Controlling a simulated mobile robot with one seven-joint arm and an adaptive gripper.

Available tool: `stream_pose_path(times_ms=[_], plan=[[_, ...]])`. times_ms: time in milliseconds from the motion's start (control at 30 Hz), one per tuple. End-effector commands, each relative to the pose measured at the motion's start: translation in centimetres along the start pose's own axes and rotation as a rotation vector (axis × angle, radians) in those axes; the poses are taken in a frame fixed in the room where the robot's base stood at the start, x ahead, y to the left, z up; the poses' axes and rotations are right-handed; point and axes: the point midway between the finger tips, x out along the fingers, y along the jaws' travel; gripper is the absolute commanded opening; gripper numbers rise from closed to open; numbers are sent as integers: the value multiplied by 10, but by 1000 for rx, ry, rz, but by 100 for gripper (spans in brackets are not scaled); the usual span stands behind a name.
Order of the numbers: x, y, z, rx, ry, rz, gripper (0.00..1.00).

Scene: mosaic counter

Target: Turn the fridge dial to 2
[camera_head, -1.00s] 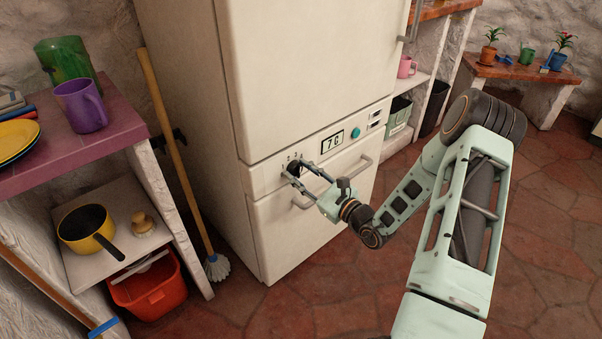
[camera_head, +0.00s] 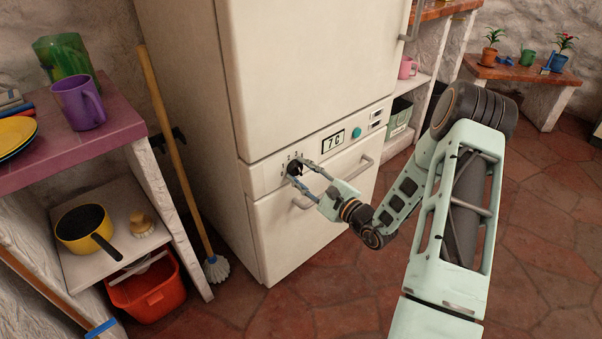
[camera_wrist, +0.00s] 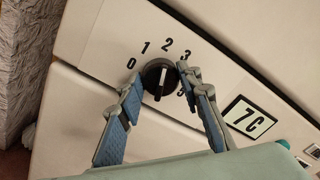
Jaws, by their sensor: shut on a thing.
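The fridge dial (camera_wrist: 158,74) is a round black knob with a white line, on the cream panel of the fridge (camera_head: 290,90). Numbers 0, 1, 2 and 3 show around it in the wrist view; another mark at lower right is partly hidden by a finger. The white line lies roughly along the direction of the 2; I cannot tell which end is the pointer. My gripper (camera_wrist: 161,81) is shut on the dial, one finger on each side. In the head view, my gripper (camera_head: 299,171) reaches the dial (camera_head: 294,168) from the lower right.
A display (camera_head: 333,142) reading 7C and a teal button (camera_head: 357,133) sit right of the dial. A drawer handle (camera_head: 335,183) runs just below. A broom (camera_head: 175,150) and a purple-topped shelf (camera_head: 110,131) stand to the left. The floor at right is open.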

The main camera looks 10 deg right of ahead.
Motion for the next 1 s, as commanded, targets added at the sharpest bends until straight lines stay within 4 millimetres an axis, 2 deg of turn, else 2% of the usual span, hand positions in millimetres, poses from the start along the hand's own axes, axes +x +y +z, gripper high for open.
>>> stream_pose_path(times_ms=[267,300,433,767,867,1000], plan=[[-1,1,-1,1,3,1,8],[-1,0,-1,1,3,1,37],[-1,0,-1,1,2,1,50],[-4,0,-1,1,2,0,50],[-15,0,-1,2,4,1,50],[-43,0,-2,1,5,0,50]])
